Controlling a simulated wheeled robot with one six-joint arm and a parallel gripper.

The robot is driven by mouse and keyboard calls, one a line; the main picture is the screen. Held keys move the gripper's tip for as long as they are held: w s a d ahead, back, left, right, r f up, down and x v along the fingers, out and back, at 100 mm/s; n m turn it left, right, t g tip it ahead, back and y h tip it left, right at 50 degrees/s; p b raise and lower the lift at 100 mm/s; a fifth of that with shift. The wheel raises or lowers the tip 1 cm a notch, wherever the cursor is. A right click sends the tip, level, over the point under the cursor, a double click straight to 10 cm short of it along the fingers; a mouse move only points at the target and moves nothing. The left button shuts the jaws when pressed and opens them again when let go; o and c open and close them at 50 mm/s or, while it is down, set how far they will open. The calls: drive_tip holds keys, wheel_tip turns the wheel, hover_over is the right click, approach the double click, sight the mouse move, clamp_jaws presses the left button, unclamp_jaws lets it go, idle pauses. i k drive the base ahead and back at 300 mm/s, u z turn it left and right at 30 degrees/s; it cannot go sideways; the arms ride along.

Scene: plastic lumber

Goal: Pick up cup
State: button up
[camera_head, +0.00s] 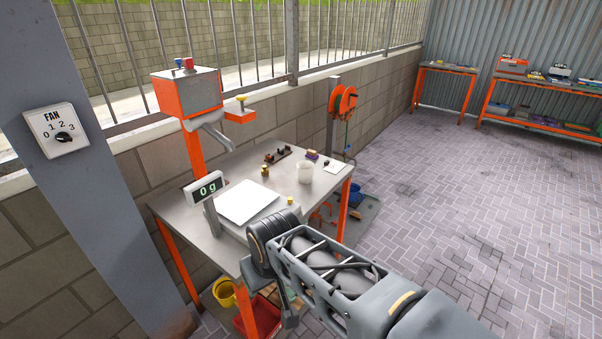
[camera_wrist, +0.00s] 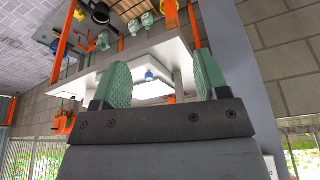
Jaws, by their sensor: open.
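A whitish cup (camera_head: 305,172) stands upright on the grey metal table (camera_head: 222,172), toward its right side in the head view. I cannot make the cup out in the wrist view. My gripper (camera_wrist: 163,82) shows two green fingers set wide apart in the wrist view, with nothing between them. In the head view my arm is at the table's near edge, in front of and apart from the cup, and my fingers are not clearly visible there.
A scale with a white plate (camera_head: 248,202) and a display (camera_head: 207,188) reading 0 g stands left of the cup. A dark rack (camera_head: 277,155) and small brass-coloured pieces lie nearby. An orange machine (camera_head: 187,93) rises behind. Yellow (camera_head: 224,292) and red (camera_head: 262,316) containers sit below.

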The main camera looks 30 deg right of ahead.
sight(305, 172)
drive_tip(key=u, duration=3.9)
drive_tip(key=k, duration=2.1)
drive_tip(key=z, duration=1.45)
